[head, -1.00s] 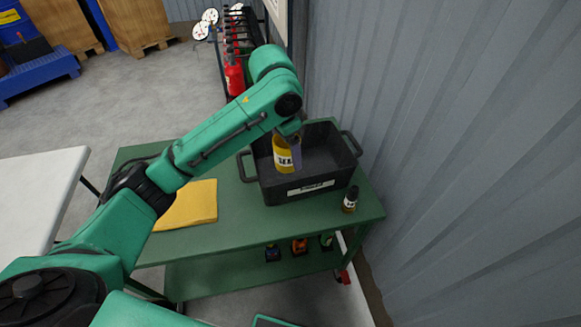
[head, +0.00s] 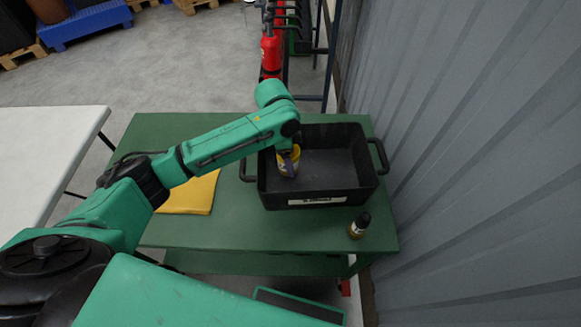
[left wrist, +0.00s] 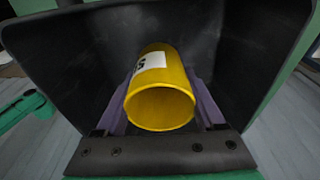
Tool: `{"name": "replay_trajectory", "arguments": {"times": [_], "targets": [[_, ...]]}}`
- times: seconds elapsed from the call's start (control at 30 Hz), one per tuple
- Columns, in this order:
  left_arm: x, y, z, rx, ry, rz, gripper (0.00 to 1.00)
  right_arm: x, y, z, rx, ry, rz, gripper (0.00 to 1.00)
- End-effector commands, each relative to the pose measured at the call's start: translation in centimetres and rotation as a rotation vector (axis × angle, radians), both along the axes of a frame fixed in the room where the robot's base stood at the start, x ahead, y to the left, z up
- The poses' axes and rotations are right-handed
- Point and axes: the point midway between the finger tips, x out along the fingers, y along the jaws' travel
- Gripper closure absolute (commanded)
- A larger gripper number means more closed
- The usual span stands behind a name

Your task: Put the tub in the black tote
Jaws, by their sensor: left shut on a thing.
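The tub (head: 296,154) is yellow with a white label, and its open rim shows in the left wrist view (left wrist: 160,108). The black tote (head: 330,195) stands on the green cart, and its dark walls surround the tub in the left wrist view (left wrist: 75,60). My left gripper (head: 287,166) reaches into the left part of the tote, its purple fingers shut on both sides of the tub. The tub is inside the tote walls; I cannot tell whether it touches the floor. My right gripper is not in view.
A yellow cloth (head: 190,194) lies left of the tote on the green cart (head: 240,231). A small dark-capped bottle (head: 359,226) stands in front of the tote. A corrugated wall (head: 480,150) is close on the right. A white table (head: 45,150) is at left.

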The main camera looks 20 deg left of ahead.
Motion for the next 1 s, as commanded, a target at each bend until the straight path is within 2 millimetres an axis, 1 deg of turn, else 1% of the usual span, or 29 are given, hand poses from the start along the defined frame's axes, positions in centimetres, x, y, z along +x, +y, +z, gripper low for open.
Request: {"name": "replay_trajectory", "arguments": {"times": [0.07, 0.2, 0.23, 0.37, 0.57, 0.6, 0.63, 0.67, 0.87, 0.97, 1.0], "targets": [[-0.1, 0.0, -1.4, 0.0, 0.003, 0.001, 0.95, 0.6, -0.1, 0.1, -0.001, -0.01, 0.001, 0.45], [-0.1, 0.0, -4.0, 0.0, 0.002, 0.002, 0.95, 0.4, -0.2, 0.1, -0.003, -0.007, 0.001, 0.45], [-0.1, 0.0, -4.3, 0.001, 0.001, 0.001, 0.95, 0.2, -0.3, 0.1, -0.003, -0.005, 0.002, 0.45], [0.0, 0.0, -4.5, 0.0, -0.001, 0.0, 0.95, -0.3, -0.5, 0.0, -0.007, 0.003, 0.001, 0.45], [0.0, 0.0, -4.8, 0.0, 0.0, 0.0, 0.95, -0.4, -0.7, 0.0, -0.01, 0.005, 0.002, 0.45], [0.0, 0.0, -4.8, 0.0, 0.0, 0.0, 0.18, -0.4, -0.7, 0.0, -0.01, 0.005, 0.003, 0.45], [0.0, 0.0, -4.7, 0.0, 0.0, 0.0, 0.06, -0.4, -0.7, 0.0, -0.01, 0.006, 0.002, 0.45], [0.0, 0.0, -4.7, 0.0, 0.0, 0.0, 0.0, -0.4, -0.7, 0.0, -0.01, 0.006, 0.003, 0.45], [0.0, 0.0, -4.7, 0.0, 0.0, 0.0, 0.0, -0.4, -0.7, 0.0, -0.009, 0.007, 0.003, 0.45], [0.0, 0.0, -4.1, -0.001, -0.001, 0.0, 0.0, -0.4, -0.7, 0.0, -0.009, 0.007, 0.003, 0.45], [0.0, 0.1, -3.6, -0.002, -0.001, 0.001, 0.0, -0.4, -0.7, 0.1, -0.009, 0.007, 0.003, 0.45]]}}
